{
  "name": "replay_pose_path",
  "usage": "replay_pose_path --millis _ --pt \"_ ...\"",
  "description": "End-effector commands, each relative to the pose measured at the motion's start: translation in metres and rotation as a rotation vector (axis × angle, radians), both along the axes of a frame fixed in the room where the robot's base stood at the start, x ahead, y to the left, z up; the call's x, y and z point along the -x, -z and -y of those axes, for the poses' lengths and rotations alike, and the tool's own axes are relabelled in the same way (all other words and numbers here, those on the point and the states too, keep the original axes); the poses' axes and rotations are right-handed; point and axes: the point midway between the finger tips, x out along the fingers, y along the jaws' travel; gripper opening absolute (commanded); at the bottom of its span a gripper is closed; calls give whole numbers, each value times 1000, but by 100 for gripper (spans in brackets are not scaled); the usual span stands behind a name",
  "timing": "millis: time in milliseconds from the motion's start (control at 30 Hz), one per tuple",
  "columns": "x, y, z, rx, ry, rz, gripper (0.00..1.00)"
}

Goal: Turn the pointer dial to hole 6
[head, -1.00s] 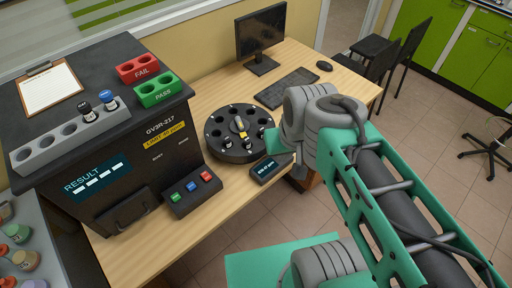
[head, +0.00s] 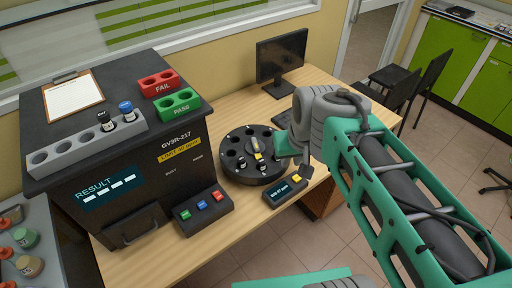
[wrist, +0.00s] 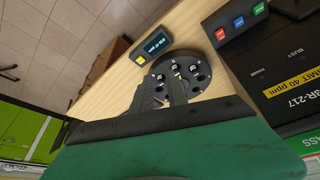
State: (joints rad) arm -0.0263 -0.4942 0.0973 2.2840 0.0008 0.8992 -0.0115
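The dial is a round black disc (head: 236,172) with a ring of holes, on the wooden table. Its pointer (head: 256,150), grey with a yellow end, lies across the middle. Small vials sit in some near holes. The hole numbers are too small to read. The disc also shows in the wrist view (wrist: 203,84), partly hidden behind my fingers. My gripper (wrist: 165,88) has two dark fingers with a gap between them, seen over the disc's edge, and nothing shows between them.
A small display box with a yellow button (head: 283,192) stands in front of the disc. A black analyser (head: 140,165) with a button box (head: 204,212) is at left. A monitor (head: 281,57) and keyboard (head: 283,119) are behind.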

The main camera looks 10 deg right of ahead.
Motion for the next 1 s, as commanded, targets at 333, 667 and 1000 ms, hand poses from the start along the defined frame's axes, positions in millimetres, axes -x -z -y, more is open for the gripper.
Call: replay_pose_path --millis 333,667,1000 --pt "-209 119 -46 -5 -83 24 42" --pt "-244 154 -56 -7 -94 32 42" --pt "-264 198 -58 -7 -94 36 42"
